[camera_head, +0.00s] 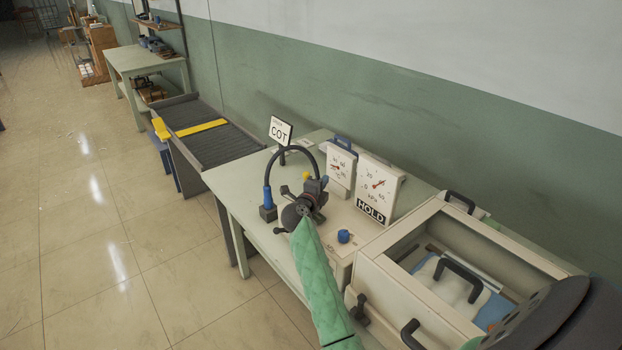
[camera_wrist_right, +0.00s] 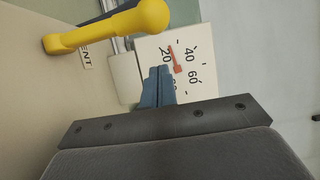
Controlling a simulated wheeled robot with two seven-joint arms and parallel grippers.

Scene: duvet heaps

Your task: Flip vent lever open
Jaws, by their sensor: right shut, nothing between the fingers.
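The vent lever (camera_wrist_right: 105,27) is a thick yellow handle at the upper left of the right wrist view, beside a partly hidden label (camera_wrist_right: 87,57) reading "ENT". In the head view only a small yellow bit of the lever (camera_head: 306,176) shows beside my right wrist. My right gripper (camera_wrist_right: 160,85) is shut and empty. Its blue fingertips show to the right of and below the lever in the wrist view, apart from it in the picture. In the head view my right gripper (camera_head: 324,182) is over the table and hides part of the lever's mount. My left gripper is out of view.
Behind stand a large gauge (camera_head: 378,184) above a HOLD sign (camera_head: 371,210) and a smaller gauge (camera_head: 341,166). A black hose (camera_head: 290,149) arches beside my wrist. A blue knob (camera_head: 344,236) and a glass-lidded box (camera_head: 400,290) are to the right.

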